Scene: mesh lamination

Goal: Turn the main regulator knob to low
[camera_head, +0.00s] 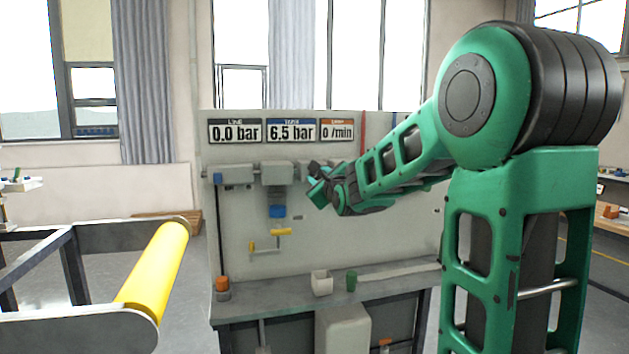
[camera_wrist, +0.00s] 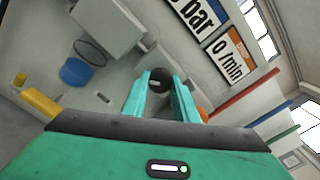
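A dark round knob (camera_wrist: 160,79) with a small pale mark shows between the fingertips of my gripper (camera_wrist: 161,82) in the wrist view. No readable label confirms it as the main regulator knob. The two teal fingers stand apart, one on each side of it; whether they touch it I cannot tell. In the head view my gripper (camera_head: 317,185) is at the front of the panel (camera_head: 350,240), right of the grey blocks (camera_head: 278,173), and the knob is hidden there. The displays read LINE 0.0 bar (camera_head: 235,132), 6.5 bar (camera_head: 291,130) and 0 /min (camera_head: 337,131).
A blue part (camera_head: 278,211) hangs below the blocks, with yellow handles (camera_head: 281,231) under it. A frame with a yellow roller (camera_head: 155,272) is at left. Coloured strips (camera_wrist: 245,97) lie right of my fingers.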

